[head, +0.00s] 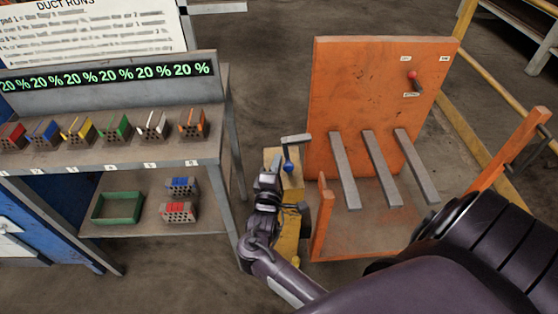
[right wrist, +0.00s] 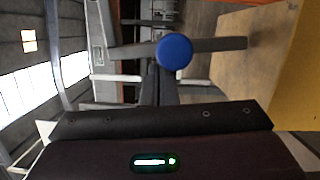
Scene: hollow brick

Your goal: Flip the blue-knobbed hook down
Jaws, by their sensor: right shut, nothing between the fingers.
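The blue knob (head: 288,166) shows beside the yellow post (head: 291,188), just below a grey hook bar (head: 296,139) at the post's top. In the right wrist view the round blue knob (right wrist: 174,52) stands in front of the grey bar (right wrist: 222,45), which runs across the picture. The yellow post (right wrist: 300,75) fills the right edge there. My right gripper (head: 268,178) is shut and empty, close to the left of the knob. Its dark fingers (right wrist: 160,88) end near the knob in the wrist view; I cannot tell whether they touch. My left gripper is out of view.
An orange cart (head: 345,90) with grey bars and a red-knobbed lever (head: 412,76) stands right of the post. A grey bench (head: 150,152) with several coloured bricks stands left. A green tray (head: 117,208) is on its lower shelf. Yellow rails (head: 480,140) run at right.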

